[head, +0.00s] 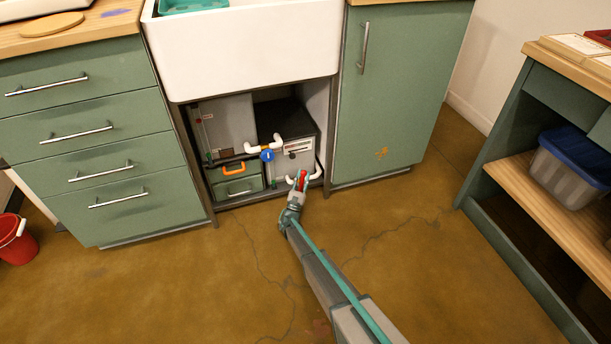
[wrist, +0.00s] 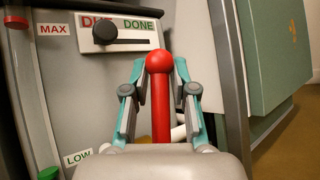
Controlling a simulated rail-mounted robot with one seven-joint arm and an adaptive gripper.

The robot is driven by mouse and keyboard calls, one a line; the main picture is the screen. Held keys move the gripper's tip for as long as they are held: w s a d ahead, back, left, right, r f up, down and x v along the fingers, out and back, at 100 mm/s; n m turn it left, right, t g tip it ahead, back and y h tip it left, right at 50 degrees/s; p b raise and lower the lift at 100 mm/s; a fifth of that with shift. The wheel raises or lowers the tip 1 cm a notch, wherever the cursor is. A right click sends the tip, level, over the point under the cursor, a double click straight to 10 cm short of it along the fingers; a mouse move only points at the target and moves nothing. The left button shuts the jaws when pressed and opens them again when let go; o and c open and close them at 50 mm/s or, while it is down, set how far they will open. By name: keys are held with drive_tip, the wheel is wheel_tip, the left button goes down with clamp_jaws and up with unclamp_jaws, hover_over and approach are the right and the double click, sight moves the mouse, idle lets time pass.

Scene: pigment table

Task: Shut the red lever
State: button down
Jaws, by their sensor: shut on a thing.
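The red lever (wrist: 160,92) has a round knob on top and stands upright in the wrist view, in front of a grey panel. In the head view the red lever (head: 303,177) is a small red spot low in the open bay under the sink. My gripper (wrist: 160,72) has its fingers on both sides of the lever, just below the knob, and is shut on it. In the head view my gripper (head: 299,184) reaches into the front of the bay. The lever's lower end is hidden behind the gripper body.
A panel slider (wrist: 105,40) marked DUE and DONE is above left of the lever. White pipes and a blue valve (head: 267,155) are left of it, with an orange handle (head: 236,169) further left. A green cabinet door (head: 400,90) stands close on the right. The floor in front is clear.

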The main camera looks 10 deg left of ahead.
drive_tip(key=shift+s+a+n+y, duration=0.15)
drive_tip(key=shift+n+y, duration=0.15)
drive_tip(key=shift+y, duration=0.1)
drive_tip(key=c, duration=1.1)
unclamp_jaws()
drive_tip(key=shift+r, duration=0.15)
wheel_tip(320, 180, up, 10)
drive_tip(key=shift+f, duration=0.15)
